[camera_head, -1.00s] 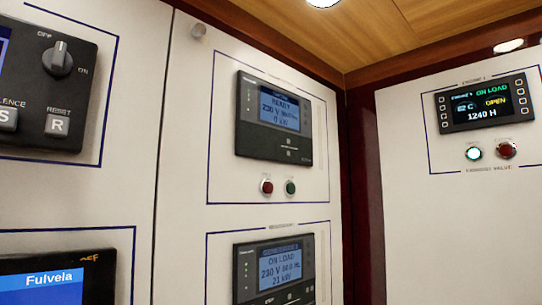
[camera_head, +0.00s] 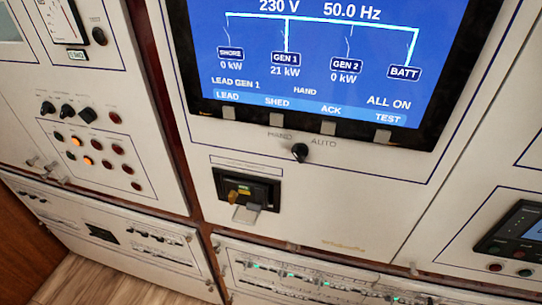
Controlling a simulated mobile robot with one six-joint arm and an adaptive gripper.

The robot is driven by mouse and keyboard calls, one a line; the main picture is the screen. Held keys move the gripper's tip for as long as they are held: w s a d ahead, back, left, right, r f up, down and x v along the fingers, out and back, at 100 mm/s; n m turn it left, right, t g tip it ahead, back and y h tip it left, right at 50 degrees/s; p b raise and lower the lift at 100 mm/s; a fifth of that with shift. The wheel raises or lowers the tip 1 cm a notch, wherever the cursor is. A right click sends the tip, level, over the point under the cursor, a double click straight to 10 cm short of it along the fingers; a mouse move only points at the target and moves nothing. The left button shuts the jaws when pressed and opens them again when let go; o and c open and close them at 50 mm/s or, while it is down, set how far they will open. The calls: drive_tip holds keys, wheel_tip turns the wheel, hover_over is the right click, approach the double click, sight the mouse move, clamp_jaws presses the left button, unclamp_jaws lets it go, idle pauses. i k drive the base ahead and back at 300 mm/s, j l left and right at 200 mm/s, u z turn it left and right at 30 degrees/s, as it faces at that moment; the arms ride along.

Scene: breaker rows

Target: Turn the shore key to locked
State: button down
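A small dark recessed unit (camera_head: 262,187) sits on the white panel below the big screen. A yellow key-like piece (camera_head: 237,196) is at its left, and a pale grey tag or flap (camera_head: 246,213) sticks out under it. This looks like the shore key, but the label above it is too small to read, and I cannot tell which way the key is turned. The blue screen (camera_head: 310,50) above shows SHORE at 0 kW and GEN 1 at 21 kW. My gripper is not in view.
A black HAND/AUTO selector (camera_head: 300,152) sits between the screen and the key unit. Knobs and lit buttons (camera_head: 88,160) fill the left panel. Breaker rows (camera_head: 290,273) run along the bottom, and wooden floor (camera_head: 95,275) shows at lower left.

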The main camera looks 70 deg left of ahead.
sight(233, 195)
drive_tip(key=u, duration=2.7)
drive_tip(key=l+u, duration=0.1)
drive_tip(key=u, duration=0.3)
drive_tip(key=l+u, duration=0.15)
drive_tip(key=u, duration=0.2)
